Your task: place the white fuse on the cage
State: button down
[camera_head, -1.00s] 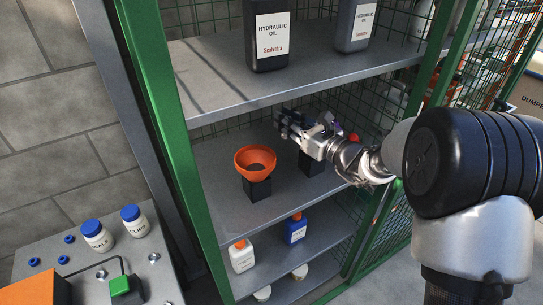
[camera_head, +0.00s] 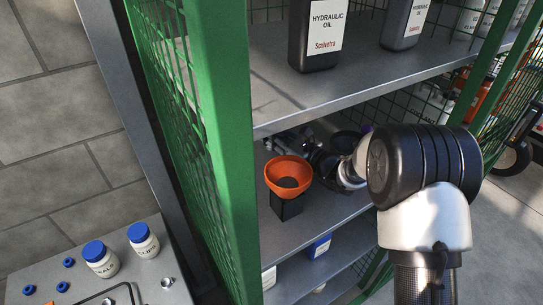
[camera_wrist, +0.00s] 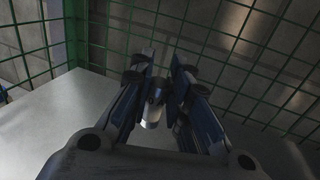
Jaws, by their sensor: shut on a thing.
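The cage (camera_head: 222,100) is a green-framed mesh cage with grey shelves, seen in the head view. My gripper (camera_head: 286,142) reaches in over its middle shelf, behind the orange funnel and under the upper shelf. In the wrist view my gripper (camera_wrist: 160,78) is shut on a small pale cylinder with dark parts, which looks like the white fuse (camera_wrist: 152,116). The grey shelf surface and the green mesh lie beyond the fingers. Whether the fuse touches the shelf I cannot tell. In the head view the fuse is hidden.
An orange funnel (camera_head: 288,172) on a black block stands close in front of my gripper. Black hydraulic oil bottles (camera_head: 318,35) stand on the upper shelf. A blue bottle (camera_head: 319,246) is on the lower shelf. White jars with blue lids (camera_head: 143,240) stand on the bench at left.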

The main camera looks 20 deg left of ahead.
aim_at(271, 149)
notch_tip(271, 149, down, 6)
jog(key=shift+f+b, duration=0.2)
jog(key=shift+b, duration=0.7)
jog(key=shift+r, duration=0.15)
jog(key=c, duration=1.5)
grip_release()
jog(key=p+v, duration=0.3)
jog(key=v, duration=0.9)
jog(key=shift+a+p, duration=0.1)
jog(key=shift+p, duration=0.2)
jog(key=shift+s, duration=0.1)
